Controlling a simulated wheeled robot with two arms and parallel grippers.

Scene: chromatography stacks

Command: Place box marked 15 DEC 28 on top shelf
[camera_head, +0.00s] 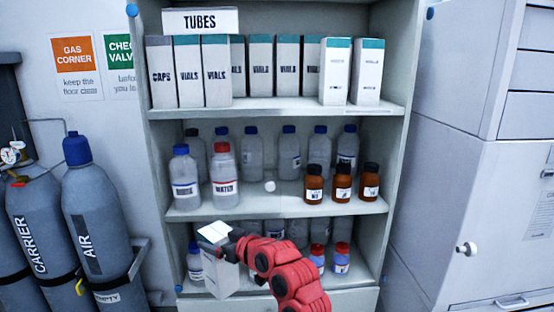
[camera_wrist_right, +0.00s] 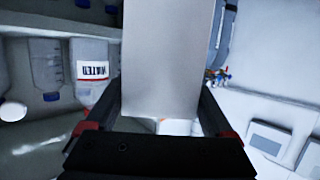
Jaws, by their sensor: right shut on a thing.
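My right gripper (camera_head: 230,250) is shut on a pale box (camera_head: 221,278) with a white top face. It holds the box upright or slightly tilted in front of the lower shelves. In the right wrist view the box (camera_wrist_right: 165,60) stands between the two fingers (camera_wrist_right: 158,118), its plain grey side facing the camera. No date mark can be read on it. The top shelf (camera_head: 270,107) carries white boxes marked CAPS (camera_head: 161,75) and VIALS (camera_head: 217,75). My left gripper is out of view.
The middle shelf (camera_head: 285,209) holds clear bottles and brown bottles (camera_head: 342,184). Gas cylinders (camera_head: 95,215) stand left; a grey cabinet (camera_head: 470,190) stands right. Bare shelf shows in front of the recessed VIALS boxes.

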